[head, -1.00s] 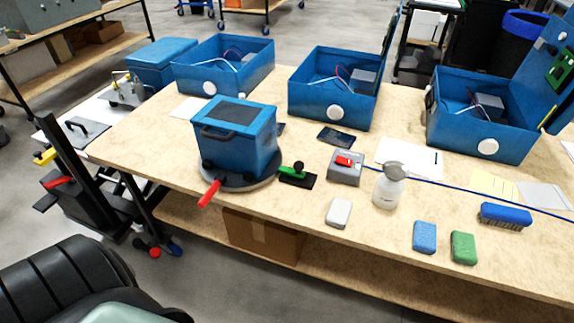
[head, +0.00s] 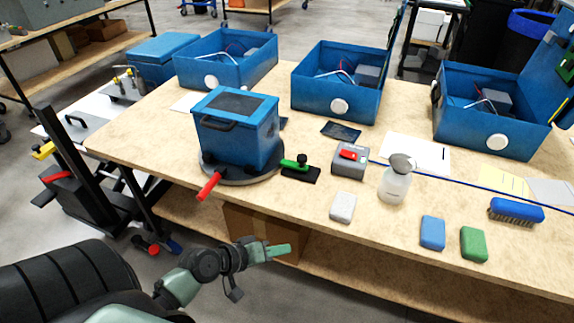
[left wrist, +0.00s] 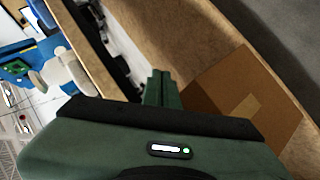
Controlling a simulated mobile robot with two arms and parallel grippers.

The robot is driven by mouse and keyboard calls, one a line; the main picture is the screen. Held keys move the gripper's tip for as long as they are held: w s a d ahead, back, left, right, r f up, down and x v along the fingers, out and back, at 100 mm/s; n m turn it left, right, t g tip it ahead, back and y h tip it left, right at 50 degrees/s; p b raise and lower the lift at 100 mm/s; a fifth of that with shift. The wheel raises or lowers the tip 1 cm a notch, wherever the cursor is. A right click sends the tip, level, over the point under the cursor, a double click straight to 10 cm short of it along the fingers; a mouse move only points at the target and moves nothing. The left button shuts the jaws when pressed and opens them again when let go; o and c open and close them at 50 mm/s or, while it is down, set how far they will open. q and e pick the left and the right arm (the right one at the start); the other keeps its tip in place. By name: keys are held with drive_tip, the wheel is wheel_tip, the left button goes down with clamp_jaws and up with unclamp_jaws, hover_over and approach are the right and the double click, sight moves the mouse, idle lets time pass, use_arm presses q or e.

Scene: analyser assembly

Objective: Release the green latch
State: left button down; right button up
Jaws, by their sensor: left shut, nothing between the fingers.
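The green latch (head: 294,164) is a green lever with a black knob on a black base. It sits on the wooden table just right of the round grey turntable (head: 217,176). A closed blue box (head: 237,135) stands on the turntable, and a red handle (head: 208,186) sticks out at its front. My left gripper (head: 284,249) is shut and empty, in front of the table edge and below the latch. In the left wrist view its green fingers (left wrist: 161,88) are together. The latch is not recognisable in that view. My right gripper is not in view.
Open blue boxes (head: 335,92) line the back. A cardboard box (head: 262,236) sits on the lower shelf, near my left gripper.

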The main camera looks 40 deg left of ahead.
use_arm(q)
drive_tip(key=w+a+r+n+t+y, duration=0.1)
drive_tip(key=a+r+n+t, duration=0.1)
drive_tip(key=a+r+n, duration=0.1)
drive_tip(key=w+a+r+n+t+y, duration=0.1)
drive_tip(key=w+a+r+n+t, duration=0.1)
drive_tip(key=a+r, duration=0.4)
drive_tip(key=w+a+r+n+t+y, duration=0.1)
drive_tip(key=w+a+r+n+t, duration=0.1)
drive_tip(key=a+r, duration=0.3)
drive_tip(key=shift+r+n, duration=0.15)
drive_tip(key=shift+n, duration=0.75)
drive_tip(key=shift+d, duration=0.1)
drive_tip(key=shift+w, duration=0.5)
drive_tip(key=w+p, duration=0.1)
drive_tip(key=w, duration=0.4)
drive_tip(key=w+p, duration=0.1)
drive_tip(key=w, duration=0.2)
drive_tip(key=shift+w+d+f+p, duration=0.2)
drive_tip(key=shift+d+f+p, duration=0.1)
drive_tip(key=shift+d+f, duration=0.05)
drive_tip(key=shift+w+d+f+p, duration=0.15)
drive_tip(key=shift+w+d+p, duration=0.15)
drive_tip(key=shift+w+d, duration=0.35)
drive_tip(key=shift+w+d+f+p, duration=0.15)
drive_tip(key=shift+w+d+p, duration=0.15)
drive_tip(key=shift+w+d, duration=0.3)
drive_tip(key=shift+w+d+f, duration=0.2)
drive_tip(key=shift+w+d, duration=0.05)
drive_tip(key=shift+d, duration=0.1)
